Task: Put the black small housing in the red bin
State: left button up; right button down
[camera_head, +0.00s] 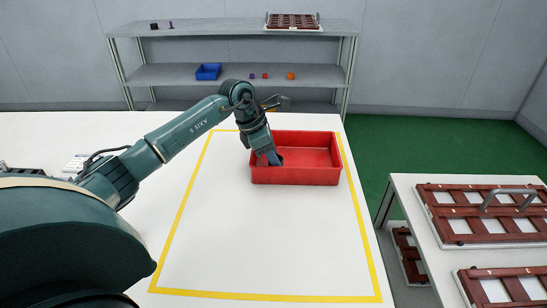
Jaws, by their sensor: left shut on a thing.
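The red bin (297,175) is an open, shallow rectangular box standing at the far end of the white table, inside the yellow outline. My left gripper (274,159) reaches down over the left part of the bin, with its fingertips inside the rim. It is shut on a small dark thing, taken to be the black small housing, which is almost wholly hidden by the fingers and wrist. I cannot tell whether it touches the bin floor. The right part of the bin looks empty. My right gripper is not in view.
The white table (255,240) is clear inside the yellow outline. Behind it a grey shelf (160,73) holds a blue bin (208,72), small coloured parts and a brown rack (292,21). At right, a white cart (410,205) carries brown framed trays (480,213).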

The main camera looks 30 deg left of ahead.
pick_arm(q)
jog(key=shift+f, duration=0.45)
jog(key=shift+f, duration=0.25)
jog(key=o, duration=0.7)
jog(key=shift+r, duration=0.1)
jog(key=shift+c, duration=0.2)
jog(key=shift+r, duration=0.25)
jog(key=v, duration=1.2)
